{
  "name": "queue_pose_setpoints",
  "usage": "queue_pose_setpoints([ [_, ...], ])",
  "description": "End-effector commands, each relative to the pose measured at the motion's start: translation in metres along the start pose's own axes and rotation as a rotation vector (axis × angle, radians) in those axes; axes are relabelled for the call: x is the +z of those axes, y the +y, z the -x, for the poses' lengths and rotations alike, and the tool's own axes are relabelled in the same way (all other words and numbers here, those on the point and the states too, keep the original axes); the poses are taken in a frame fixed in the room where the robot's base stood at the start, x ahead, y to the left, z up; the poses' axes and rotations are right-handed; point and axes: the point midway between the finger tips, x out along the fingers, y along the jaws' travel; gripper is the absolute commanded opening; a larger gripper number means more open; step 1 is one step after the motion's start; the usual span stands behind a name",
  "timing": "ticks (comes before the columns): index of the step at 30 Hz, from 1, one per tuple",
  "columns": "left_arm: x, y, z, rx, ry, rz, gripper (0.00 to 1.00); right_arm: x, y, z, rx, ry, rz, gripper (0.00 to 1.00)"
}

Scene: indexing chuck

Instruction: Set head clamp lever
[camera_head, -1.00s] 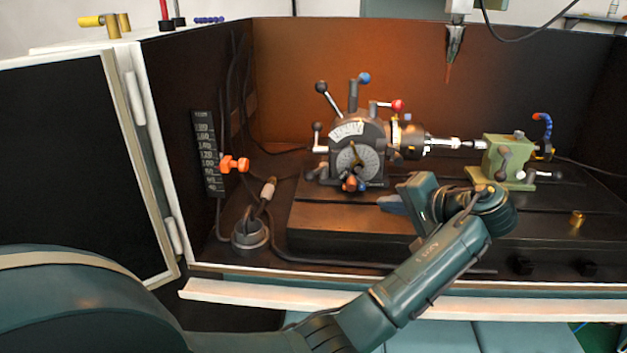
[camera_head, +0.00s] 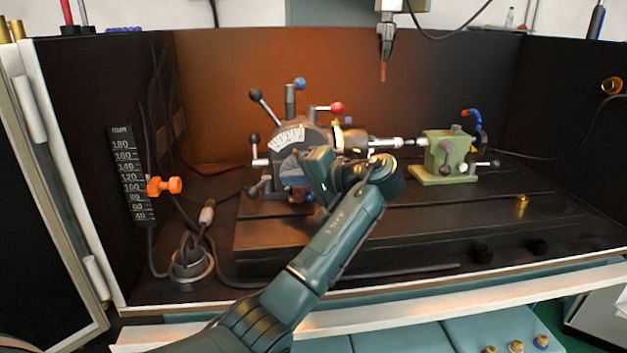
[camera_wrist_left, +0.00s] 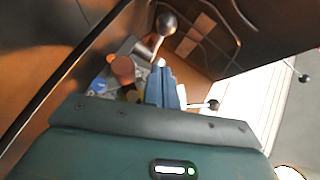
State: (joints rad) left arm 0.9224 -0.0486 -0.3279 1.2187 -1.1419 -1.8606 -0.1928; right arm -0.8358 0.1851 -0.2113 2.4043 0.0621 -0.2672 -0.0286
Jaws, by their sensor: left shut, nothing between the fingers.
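The grey indexing head (camera_head: 285,139) stands on the machine table. It carries several ball-ended levers: a blue-knobbed one (camera_head: 300,84), a red-knobbed one (camera_head: 337,107), and black-knobbed ones at upper left (camera_head: 256,95) and lower left (camera_head: 252,190). I cannot tell which is the head clamp lever. My left gripper (camera_head: 292,168) is in front of the head's dial and partly hides it. In the left wrist view its blue fingers (camera_wrist_left: 162,86) are shut and empty, beside a ball-ended lever (camera_wrist_left: 166,26). Contact cannot be told. My right gripper is out of view.
A green tailstock (camera_head: 446,155) stands to the right on the dark slotted table (camera_head: 400,222). An orange knob (camera_head: 165,185) sits by a scale on the left wall. A tool (camera_head: 384,55) hangs from above. A small brass piece (camera_head: 521,204) stands on the table's right.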

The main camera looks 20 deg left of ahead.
Motion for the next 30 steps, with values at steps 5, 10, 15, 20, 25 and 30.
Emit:
queue_pose_setpoints([
  [5, 0.016, 0.001, -0.025, -0.001, -0.002, 0.001, 0.0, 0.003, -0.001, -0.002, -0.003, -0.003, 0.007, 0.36],
  [10, 0.026, 0.001, -0.035, 0.0, -0.001, -0.001, 0.0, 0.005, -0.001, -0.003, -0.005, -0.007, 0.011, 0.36],
  [15, 0.029, 0.0, -0.037, 0.001, 0.0, 0.0, 0.0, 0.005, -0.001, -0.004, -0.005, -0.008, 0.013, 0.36],
  [20, 0.029, 0.0, -0.037, 0.001, 0.0, 0.0, 0.0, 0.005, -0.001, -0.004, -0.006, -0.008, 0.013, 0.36],
  [25, 0.029, 0.0, -0.037, 0.003, 0.006, -0.002, 0.0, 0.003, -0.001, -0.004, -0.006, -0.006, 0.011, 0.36],
  [30, 0.03, -0.002, -0.037, 0.018, 0.055, -0.019, 0.0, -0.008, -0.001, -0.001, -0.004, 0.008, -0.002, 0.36],
])
